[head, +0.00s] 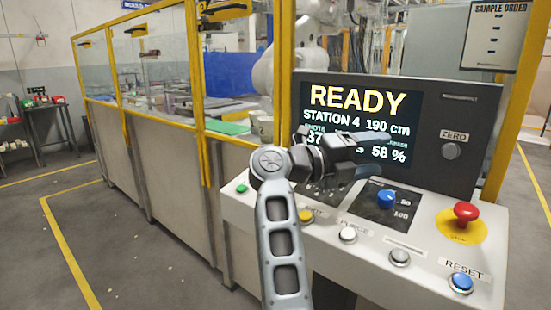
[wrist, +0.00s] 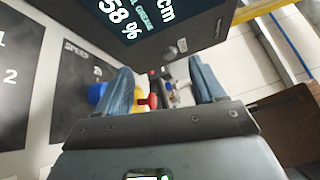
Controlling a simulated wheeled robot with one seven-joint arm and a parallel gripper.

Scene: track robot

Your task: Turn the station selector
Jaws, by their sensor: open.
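The station selector's knob shows in neither view; my arm and gripper cover part of the panel left of the blue speed knob. A dark plate (wrist: 12,75) marked 1 and 2 shows at the left edge of the wrist view, perhaps part of the selector. My gripper (head: 372,154) is open and empty, in front of the screen's lower part, pointing right. In the wrist view its blue-grey fingers (wrist: 163,88) stand wide apart. The screen (head: 357,118) reads READY, STATION 4, 190 cm and 58 %.
A blue speed knob (head: 386,198) sits below my gripper. The sloped panel also bears a red mushroom button (head: 466,212), a blue reset button (head: 461,282), white buttons (head: 348,235) and a green button (head: 241,188). A yellow-framed fence (head: 203,95) stands at left.

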